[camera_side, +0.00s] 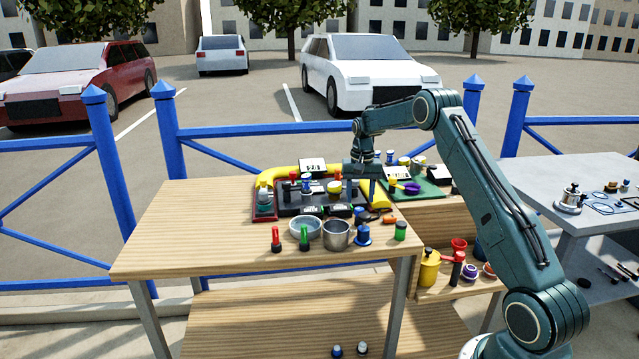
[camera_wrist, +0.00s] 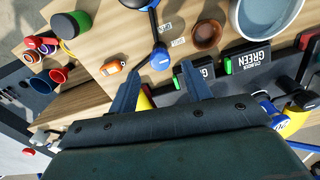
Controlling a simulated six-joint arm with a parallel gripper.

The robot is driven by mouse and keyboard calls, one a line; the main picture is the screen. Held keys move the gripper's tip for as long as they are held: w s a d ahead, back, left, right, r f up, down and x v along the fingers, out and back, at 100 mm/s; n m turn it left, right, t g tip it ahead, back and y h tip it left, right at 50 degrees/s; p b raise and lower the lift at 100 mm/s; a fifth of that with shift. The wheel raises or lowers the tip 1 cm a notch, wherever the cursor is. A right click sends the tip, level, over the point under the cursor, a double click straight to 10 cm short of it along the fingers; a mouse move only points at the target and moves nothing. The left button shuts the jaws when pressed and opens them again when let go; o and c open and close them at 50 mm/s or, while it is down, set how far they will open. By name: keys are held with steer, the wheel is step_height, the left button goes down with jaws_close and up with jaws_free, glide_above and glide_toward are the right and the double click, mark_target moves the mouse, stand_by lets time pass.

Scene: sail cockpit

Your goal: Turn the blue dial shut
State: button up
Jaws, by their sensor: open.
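My gripper (camera_side: 368,190) points down over the right end of the dark tray in the side view. In the wrist view my gripper (camera_wrist: 161,68) has its two blue-grey fingers spread apart, with nothing held between them. A round blue knob (camera_wrist: 160,58) on a dark bar shows just beyond and between the fingertips. It may be the dial; its setting cannot be read. Another blue-topped piece (camera_side: 306,182) stands on the tray, and a blue hat-shaped piece (camera_side: 363,236) stands at the table's front. I cannot tell whether a finger touches the knob.
A metal pot (camera_side: 336,235), a pale bowl (camera_side: 305,227) and red and green pieces crowd the table's front. An orange piece (camera_wrist: 112,67) lies left of the fingers, green-labelled dark blocks (camera_wrist: 246,60) to their right. The table's left side (camera_side: 190,225) is clear.

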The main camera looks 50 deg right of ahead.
mark_target(359, 209)
step_height(359, 209, up, 10)
stand_by(0.5)
steer(key=s+a+r+n+t, duration=0.1)
steer(key=s+a+r+n, duration=0.15)
steer(key=a+r, duration=0.35)
steer(key=s+a+r+n+t, duration=0.1)
steer(key=s+a+r, duration=0.25)
steer(key=a, duration=0.45)
steer(key=s+a+r+n, duration=0.2)
steer(key=s+a+r, duration=0.2)
steer(key=a, duration=0.3)
steer(key=s+a+f+n+t, duration=0.1)
steer(key=s+a+f+n, duration=0.1)
steer(key=s+a, duration=0.4)
steer(key=s+a+f+n+t, duration=0.2)
steer(key=s+a, duration=0.5)
steer(key=s, duration=0.7)
steer(key=shift+s+a+f+n+t, duration=0.15)
steer(key=shift+s+f+n+t, duration=0.15)
steer(key=shift+f+n, duration=0.25)
